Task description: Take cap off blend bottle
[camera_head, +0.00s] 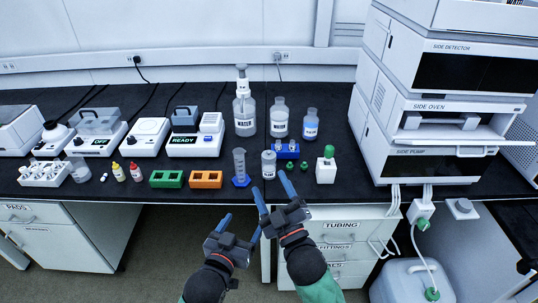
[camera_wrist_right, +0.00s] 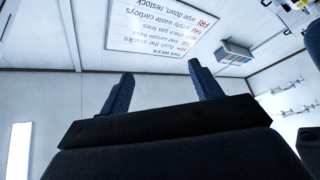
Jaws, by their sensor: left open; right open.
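No label that clearly reads blend is legible. A small clear bottle (camera_head: 268,165) with a label too small to read stands near the bench's front edge; I cannot tell whether it is the blend bottle. A bottle with a green cap (camera_head: 326,166) stands to its right. My right gripper (camera_head: 272,192) is open and empty, its fingertips just below the small bottle in the head view. Its open fingers also show in the right wrist view (camera_wrist_right: 158,88), with nothing between them.
A water bottle (camera_head: 244,115), a clear bottle (camera_head: 279,120) and a blue-liquid bottle (camera_head: 310,126) stand behind. A graduated cylinder (camera_head: 240,165) on a blue base stands left. A blue rack (camera_head: 286,152) and green caps (camera_head: 304,166) are close by. The instrument stack (camera_head: 440,110) blocks the right.

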